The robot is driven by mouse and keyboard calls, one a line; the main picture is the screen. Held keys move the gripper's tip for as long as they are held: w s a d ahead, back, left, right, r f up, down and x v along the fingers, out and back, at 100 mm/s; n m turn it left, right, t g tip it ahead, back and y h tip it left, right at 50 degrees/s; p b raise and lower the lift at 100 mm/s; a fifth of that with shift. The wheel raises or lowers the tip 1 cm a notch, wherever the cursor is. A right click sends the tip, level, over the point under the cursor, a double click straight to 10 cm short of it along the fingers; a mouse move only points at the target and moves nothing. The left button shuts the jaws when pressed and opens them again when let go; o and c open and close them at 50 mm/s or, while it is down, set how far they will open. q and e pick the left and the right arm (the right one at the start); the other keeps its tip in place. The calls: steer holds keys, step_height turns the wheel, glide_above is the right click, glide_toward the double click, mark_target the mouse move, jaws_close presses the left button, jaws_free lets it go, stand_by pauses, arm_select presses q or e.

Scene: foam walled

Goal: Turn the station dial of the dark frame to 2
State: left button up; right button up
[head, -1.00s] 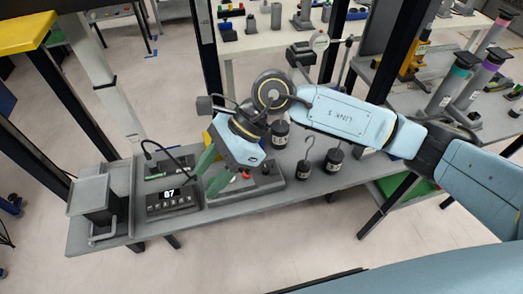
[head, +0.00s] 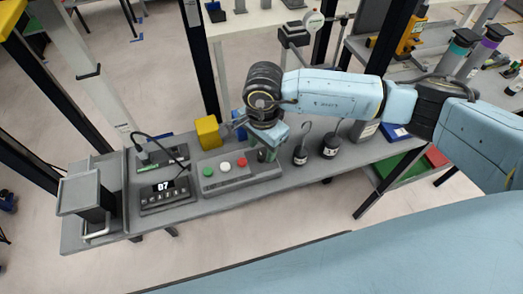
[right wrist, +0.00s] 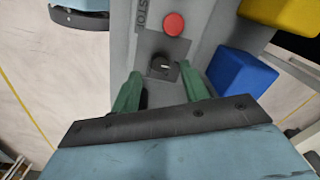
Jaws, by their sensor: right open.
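The grey button box (head: 210,188) stands on the bench with a green, a white and a red button (head: 242,162) along its top. In the right wrist view the dial (right wrist: 162,64) is a black knob on a dark square plate, beside the red button (right wrist: 174,23). Its pointer setting is too small to read. My right gripper (right wrist: 160,73) is open, its green fingers on either side of the dial in that view; contact cannot be told. In the head view my right gripper (head: 266,154) is over the box's right end and hides the dial. My left gripper is out of view.
A display unit (head: 165,192) with a cable stands left of the box. A yellow block (head: 208,132) is behind it. A blue block (right wrist: 242,75) shows in the wrist view. Hooked weights (head: 300,154) stand to the right. Dark posts (head: 201,60) rise behind the bench.

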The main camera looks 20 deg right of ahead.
mark_target(261, 158)
steer(key=shift+f, duration=1.45)
steer(key=shift+c, duration=0.4)
jaws_close()
